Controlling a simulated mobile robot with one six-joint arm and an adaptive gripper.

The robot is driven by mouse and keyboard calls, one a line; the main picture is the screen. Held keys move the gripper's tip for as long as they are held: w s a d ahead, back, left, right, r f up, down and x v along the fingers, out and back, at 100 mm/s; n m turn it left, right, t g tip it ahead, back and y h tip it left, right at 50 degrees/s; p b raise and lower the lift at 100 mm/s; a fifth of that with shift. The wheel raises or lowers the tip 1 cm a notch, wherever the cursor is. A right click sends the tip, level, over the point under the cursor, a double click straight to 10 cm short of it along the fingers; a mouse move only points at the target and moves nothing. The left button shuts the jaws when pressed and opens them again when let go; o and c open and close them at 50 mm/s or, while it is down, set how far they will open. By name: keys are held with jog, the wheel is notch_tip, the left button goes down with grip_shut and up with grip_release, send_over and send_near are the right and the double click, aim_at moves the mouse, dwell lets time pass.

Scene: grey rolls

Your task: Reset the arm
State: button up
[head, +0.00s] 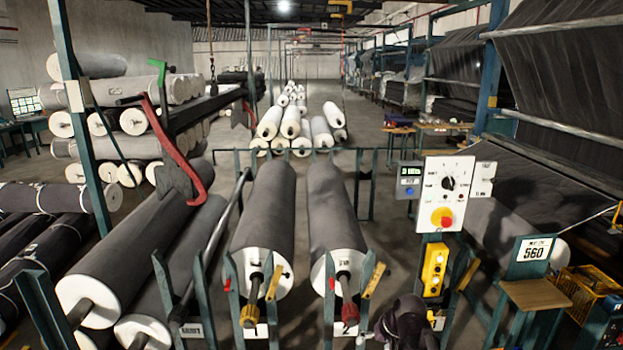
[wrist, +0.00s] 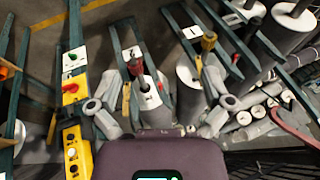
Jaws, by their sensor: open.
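My gripper (wrist: 160,104) is open in the wrist view. Its two grey fingers stand wide apart, with nothing held between them. Behind the fingers are the white end of a grey roll (wrist: 147,95) and its metal frame. In the head view, a dark part of my arm (head: 405,322) shows at the bottom, right of the two middle rolls and below the yellow button box. The fingers are hard to make out there.
Two grey rolls (head: 265,215) (head: 333,215) lie in teal stands in front. A control panel (head: 443,193) with a red knob stands above a yellow button box (head: 434,269). A red hook (head: 177,145) is at left. A small wooden table (head: 535,293) and yellow crate (head: 588,290) are at right.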

jog(key=s+f+g+h+b, duration=0.3)
jog(key=s+f, duration=0.3)
jog(key=s, duration=0.3)
jog(key=shift+d+f+n+h, duration=0.15)
jog(key=shift+d+n+h, duration=0.1)
jog(key=shift+n+h, duration=0.15)
